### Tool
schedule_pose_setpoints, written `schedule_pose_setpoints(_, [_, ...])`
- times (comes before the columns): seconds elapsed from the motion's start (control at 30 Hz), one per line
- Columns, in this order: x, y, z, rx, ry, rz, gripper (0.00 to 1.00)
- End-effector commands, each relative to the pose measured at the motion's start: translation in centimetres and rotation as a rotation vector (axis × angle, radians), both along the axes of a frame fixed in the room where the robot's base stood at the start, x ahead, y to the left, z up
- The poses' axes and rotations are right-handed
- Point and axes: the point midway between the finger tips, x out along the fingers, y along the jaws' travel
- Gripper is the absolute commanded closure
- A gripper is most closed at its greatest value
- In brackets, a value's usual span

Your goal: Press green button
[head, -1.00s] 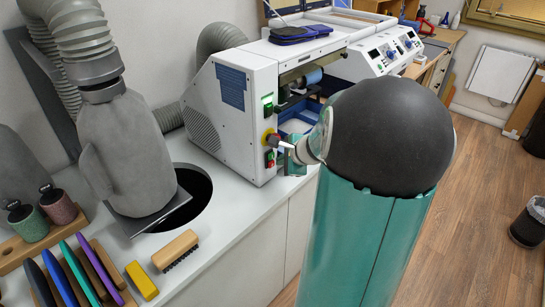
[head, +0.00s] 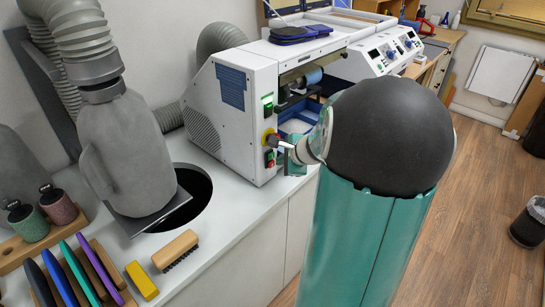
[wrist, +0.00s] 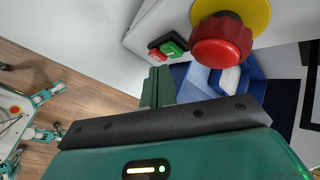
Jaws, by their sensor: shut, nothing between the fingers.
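In the wrist view a green button (wrist: 174,47) sits beside a red button (wrist: 157,55) on a small dark switch plate on the white machine. My gripper (wrist: 158,72) is shut and empty. Its green fingers point toward this switch, just below the buttons in the picture; I cannot tell whether they touch. In the head view the switch (head: 269,158) is small, low on the machine's front edge, and my wrist end is right beside it. The fingertips are hard to make out there. A lit green switch (head: 268,98) sits higher on the same face.
A large red emergency knob (wrist: 222,40) on a yellow disc stands close to the green button. The white machine (head: 230,115) stands on a white counter (head: 235,212). A round hole, a brush (head: 175,250) and a grey duct are to the left.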

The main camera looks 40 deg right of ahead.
Motion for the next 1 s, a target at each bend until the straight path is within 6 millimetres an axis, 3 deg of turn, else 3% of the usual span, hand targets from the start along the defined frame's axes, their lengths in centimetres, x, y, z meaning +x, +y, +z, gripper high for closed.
schedule_pose_setpoints(1.0, [1.2,0.1,0.0,0.000,0.000,0.001,1.00])
